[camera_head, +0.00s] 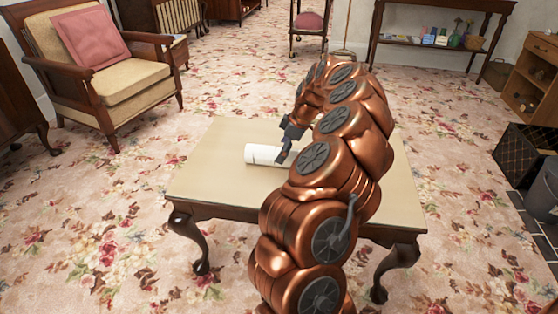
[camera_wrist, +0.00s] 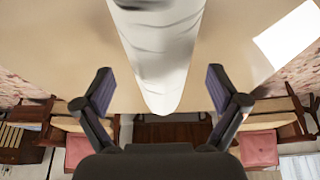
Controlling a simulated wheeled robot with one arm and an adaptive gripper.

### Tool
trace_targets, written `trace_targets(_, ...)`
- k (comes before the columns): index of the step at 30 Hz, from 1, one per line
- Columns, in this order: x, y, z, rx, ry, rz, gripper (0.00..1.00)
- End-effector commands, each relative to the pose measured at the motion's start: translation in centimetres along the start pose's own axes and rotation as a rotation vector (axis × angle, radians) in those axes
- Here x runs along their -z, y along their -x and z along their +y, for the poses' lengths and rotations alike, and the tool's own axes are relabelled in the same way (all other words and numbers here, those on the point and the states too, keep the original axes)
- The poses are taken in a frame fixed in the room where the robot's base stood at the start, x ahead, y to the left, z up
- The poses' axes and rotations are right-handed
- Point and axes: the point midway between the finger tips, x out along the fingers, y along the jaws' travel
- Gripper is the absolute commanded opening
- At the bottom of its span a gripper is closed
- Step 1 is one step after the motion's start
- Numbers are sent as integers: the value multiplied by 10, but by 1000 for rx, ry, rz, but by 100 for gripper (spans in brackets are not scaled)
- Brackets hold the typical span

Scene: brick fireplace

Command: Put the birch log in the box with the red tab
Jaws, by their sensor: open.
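The birch log (camera_head: 262,154) is a white cylinder with dark marks, lying on its side on the small table (camera_head: 222,141). In the wrist view the log (camera_wrist: 160,55) runs from the top edge down between my two fingers, with a gap on each side. My gripper (camera_head: 285,150) is at the log in the head view, and my arm hides part of the table and perhaps the log's right end. In the wrist view my gripper (camera_wrist: 160,90) is open, its fingers either side of the log's near end. No box with a red tab is seen in either view.
An armchair (camera_head: 125,84) with a pink cushion (camera_head: 92,39) stands at the left. A shelf table (camera_head: 440,42) with small items is at the back right. A dark crate (camera_head: 522,157) and wooden cabinet (camera_head: 535,82) are at the right. Open floral carpet surrounds the table.

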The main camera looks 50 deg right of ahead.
Motion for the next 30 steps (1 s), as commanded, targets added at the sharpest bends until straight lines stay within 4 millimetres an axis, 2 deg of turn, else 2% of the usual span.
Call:
trace_targets(1,-2,-12,0,1,0,0,96)
trace_targets(6,-1,-29,0,1,1,0,96)
trace_targets(13,0,-29,0,0,0,0,96)
trace_targets(30,0,-30,-1,2,0,-1,38)
